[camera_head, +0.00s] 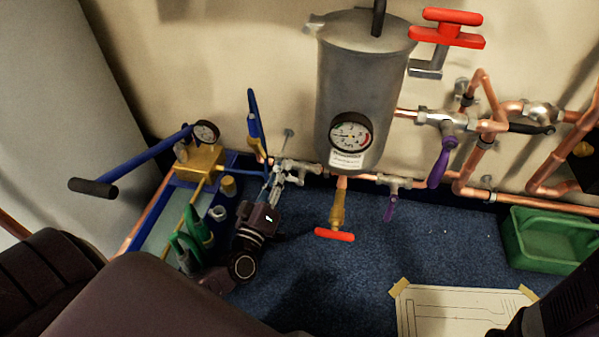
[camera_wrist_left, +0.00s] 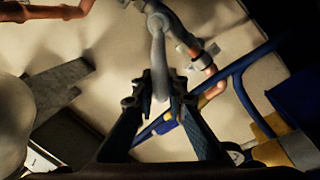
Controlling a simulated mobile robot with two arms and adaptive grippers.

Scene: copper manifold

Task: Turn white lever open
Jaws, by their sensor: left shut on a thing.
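The white lever shows in the left wrist view as a pale grey-white handle (camera_wrist_left: 158,50) that runs down from a metal valve body (camera_wrist_left: 185,38). My left gripper (camera_wrist_left: 158,92) has its two dark fingers on either side of the lever's lower end and is shut on it. In the head view my left gripper (camera_head: 272,184) is at the silver valve (camera_head: 300,167) on the copper pipe, left of the grey tank. The fingers and wrist hide most of the lever there. My right gripper's fingers are not visible.
The grey tank (camera_head: 362,75) with a gauge stands right of the valve. A blue-handled lever (camera_head: 254,112) rises close behind my gripper. A brass pump (camera_head: 200,163) and green-handled tools (camera_head: 199,228) are at left. Purple levers (camera_head: 441,164) and a green bin (camera_head: 545,238) are at right.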

